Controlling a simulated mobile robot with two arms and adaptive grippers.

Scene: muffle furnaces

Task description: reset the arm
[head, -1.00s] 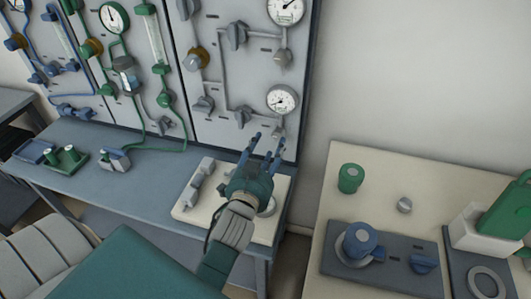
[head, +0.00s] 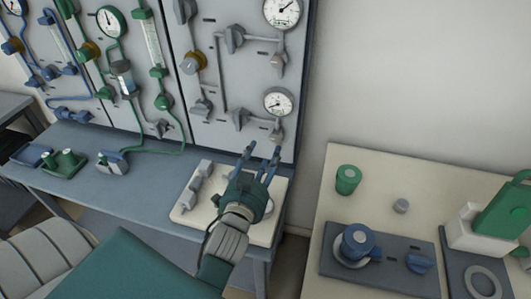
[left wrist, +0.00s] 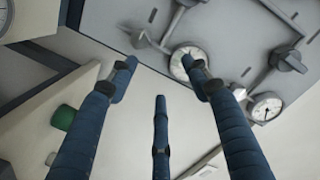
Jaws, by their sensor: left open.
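My left gripper (head: 260,163) is in the middle of the head view, above the white board on the blue bench. Its blue fingers are spread and empty, pointing toward the gauge panel. In the left wrist view its fingers (left wrist: 160,85) are apart with nothing between them. The grey panel with a dial gauge (head: 278,102) stands beyond the fingertips, and the fingers look apart from it. My right gripper is in neither view.
The blue bench (head: 140,185) holds green and blue fittings at the left. A cream table (head: 400,180) at the right carries a green cylinder (head: 347,180), a small grey knob (head: 401,206), a blue-topped device (head: 357,243) and a green container (head: 508,212). A gap separates bench and table.

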